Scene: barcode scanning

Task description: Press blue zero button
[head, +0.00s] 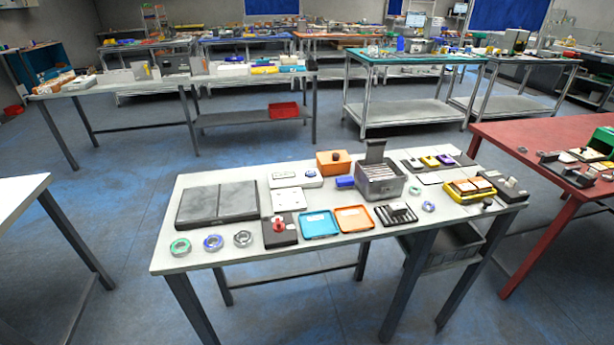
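No button marked zero can be made out at this size. A small blue block (345,182) lies on the white table (205,255), against the left side of a grey open box (380,190). A flat white device (296,180) with small marks on top lies left of the block, and a white plate (288,200) with dark dots lies in front of that device. A dark grey two-part flat slab (218,204) lies at the table's left. A red knob (279,224) stands on a dark base. Neither of my grippers is in view.
Several rings lie along the front edge, including a green one (180,248). A blue tray (319,224) and an orange tray (354,218) lie at the front middle. A red table (520,140) stands at right. Blue floor is open left of the white table.

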